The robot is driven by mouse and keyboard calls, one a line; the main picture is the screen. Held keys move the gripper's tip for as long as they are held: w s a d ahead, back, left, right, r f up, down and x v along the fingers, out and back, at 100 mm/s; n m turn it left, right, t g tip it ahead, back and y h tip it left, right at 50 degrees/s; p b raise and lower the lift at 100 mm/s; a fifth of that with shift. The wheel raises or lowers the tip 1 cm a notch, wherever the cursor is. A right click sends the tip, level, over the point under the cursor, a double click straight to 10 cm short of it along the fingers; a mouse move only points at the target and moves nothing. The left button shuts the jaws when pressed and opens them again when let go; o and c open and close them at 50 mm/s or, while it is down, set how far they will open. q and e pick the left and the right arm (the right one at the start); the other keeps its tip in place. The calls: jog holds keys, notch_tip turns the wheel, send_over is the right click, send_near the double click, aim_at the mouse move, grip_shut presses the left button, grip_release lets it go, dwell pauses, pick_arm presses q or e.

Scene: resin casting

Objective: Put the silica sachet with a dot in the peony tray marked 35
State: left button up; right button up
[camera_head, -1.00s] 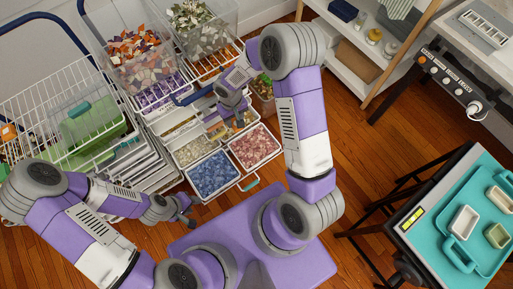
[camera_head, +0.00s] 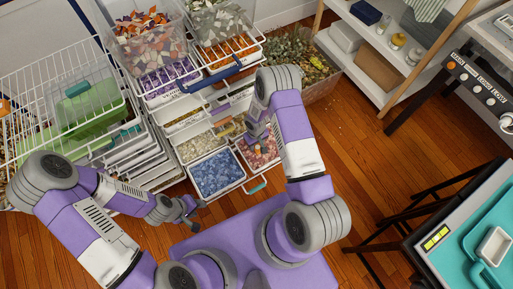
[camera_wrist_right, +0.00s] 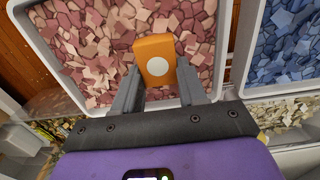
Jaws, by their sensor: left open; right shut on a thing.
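An orange sachet (camera_wrist_right: 152,50) with a white dot is between the fingers of my right gripper (camera_wrist_right: 157,84), which is shut on it. In the right wrist view the sachet appears over a white-rimmed tray (camera_wrist_right: 222,48) of pink chips; I cannot tell whether it touches them. In the head view my right gripper (camera_head: 262,142) is over this same pink tray (camera_head: 264,169), partly hidden by my arm. No 35 marking is readable. My left gripper (camera_head: 191,208) is open and empty, left of the trays.
A tray of blue chips (camera_head: 216,175) adjoins the pink one on the left in the head view. A wire basket (camera_head: 40,95) with a green box stands at left. Clear bins (camera_head: 148,45) stand above stacked drawers. A wooden shelf (camera_head: 390,65) and a bench with a teal tray (camera_head: 487,255) are at right.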

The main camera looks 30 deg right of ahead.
aim_at(256, 147)
notch_tip(256, 147, down, 4)
jog(key=shift+r+b, duration=0.25)
jog(key=shift+b, duration=0.4)
jog(key=shift+r, duration=0.1)
jog(key=o, duration=1.1)
